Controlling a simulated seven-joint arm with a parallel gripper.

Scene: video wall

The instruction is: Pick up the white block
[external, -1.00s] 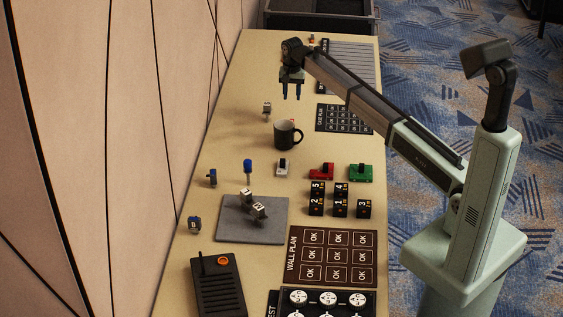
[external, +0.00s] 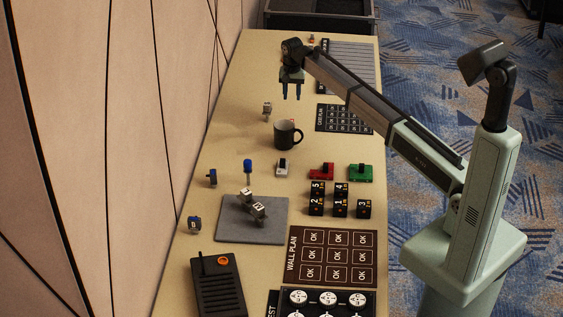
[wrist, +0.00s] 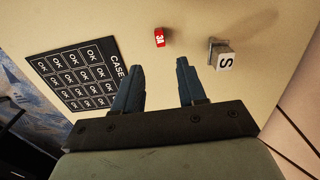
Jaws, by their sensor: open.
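The white block (external: 282,171) with a black knob on top stands on the table in the external view, left of similar red and green blocks. My gripper (external: 291,97) is open and empty above the far part of the table, beyond the dark mug and well away from the white block. In the wrist view my gripper (wrist: 160,66) shows two separated blue fingers with nothing between them. I cannot make out the white block with the knob in the wrist view.
A dark mug (external: 287,135) stands between my gripper and the white block. A red block (external: 321,173) and a green block (external: 360,174) stand to its right. A small grey piece marked S (wrist: 222,55) and a red piece (wrist: 159,38) are near my fingers in the wrist view.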

